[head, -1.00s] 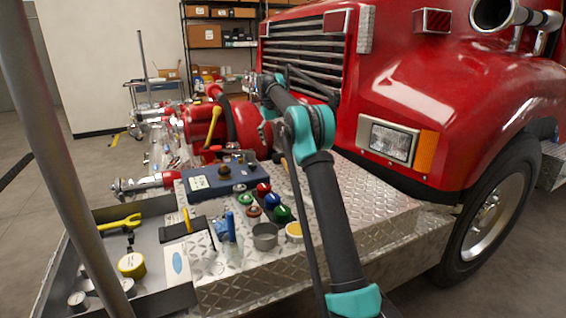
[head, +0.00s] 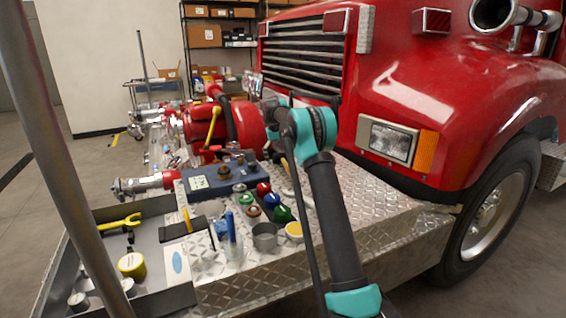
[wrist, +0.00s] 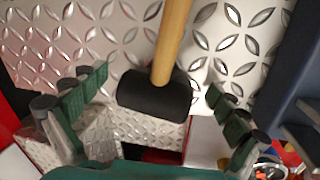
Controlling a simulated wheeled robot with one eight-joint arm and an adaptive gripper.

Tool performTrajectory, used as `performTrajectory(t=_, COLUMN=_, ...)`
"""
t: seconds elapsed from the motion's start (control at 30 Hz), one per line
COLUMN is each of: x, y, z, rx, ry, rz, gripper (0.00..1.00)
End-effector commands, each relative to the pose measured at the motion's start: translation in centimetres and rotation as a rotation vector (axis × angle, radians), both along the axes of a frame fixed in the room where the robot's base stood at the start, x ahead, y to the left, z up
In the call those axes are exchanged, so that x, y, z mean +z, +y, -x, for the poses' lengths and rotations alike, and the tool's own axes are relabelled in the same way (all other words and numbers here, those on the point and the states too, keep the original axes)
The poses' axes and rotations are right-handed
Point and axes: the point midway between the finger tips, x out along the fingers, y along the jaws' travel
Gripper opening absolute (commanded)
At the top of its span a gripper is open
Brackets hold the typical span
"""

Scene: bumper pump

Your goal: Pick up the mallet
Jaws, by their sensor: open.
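The mallet has a black head (wrist: 155,95) and a light wooden handle (wrist: 173,40). It lies on the silver diamond-plate deck in the wrist view, its handle running to the top edge. My gripper (wrist: 157,82) is open, with one green-padded finger on each side of the mallet head and clear gaps to both. Nothing is held. In the head view, my arm covers the gripper and most of the mallet's area.
A dark blue box (head: 215,178) stands on the bumper deck, with several coloured knobs (head: 263,189) and a metal cup (head: 265,236) nearby. A grey tray (head: 160,285) holds a yellow wrench (head: 120,222). The red truck grille (head: 300,65) rises behind the deck.

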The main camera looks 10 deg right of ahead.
Motion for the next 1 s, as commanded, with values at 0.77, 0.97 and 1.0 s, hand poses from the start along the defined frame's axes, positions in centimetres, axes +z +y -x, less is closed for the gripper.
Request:
performTrajectory(t=0.77, x=0.10, y=0.01, z=0.03, rx=0.000, ry=0.000, rz=0.000, gripper=0.18)
performTrajectory(t=0.97, x=0.11, y=0.01, z=0.02, rx=0.000, ry=0.000, rz=0.000, gripper=0.18)
performTrajectory(t=1.0, x=0.17, y=0.00, z=0.02, rx=0.000, ry=0.000, rz=0.000, gripper=0.18)
